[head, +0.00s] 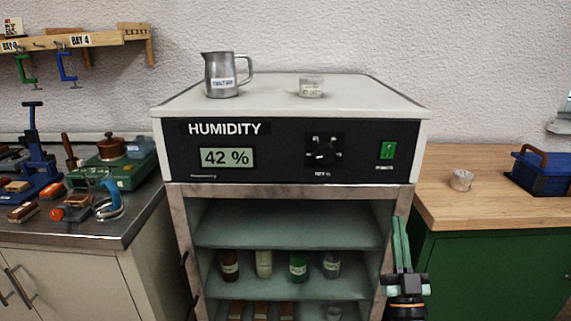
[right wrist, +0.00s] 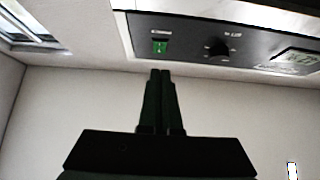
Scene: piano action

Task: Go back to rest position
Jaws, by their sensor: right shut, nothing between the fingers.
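My right gripper (head: 401,243) is in the lower right of the head view, in front of the right edge of the humidity cabinet (head: 292,90). Its fingers point up and lie together, with nothing between them. The right wrist view also shows the right gripper (right wrist: 160,75) with its two dark fingers side by side, below the cabinet's control panel (right wrist: 220,45). The fingers look apart from the panel's green switch (right wrist: 160,46), though depth is hard to tell. My left gripper is in neither view.
A metal pitcher (head: 221,75) and a small cup (head: 311,87) stand on the cabinet. Its open shelves hold several labelled bottles (head: 298,266). A cluttered bench (head: 120,228) is at left. A wooden counter (head: 500,208) at right bears a small cup (head: 461,180) and a blue toolbox (head: 540,174).

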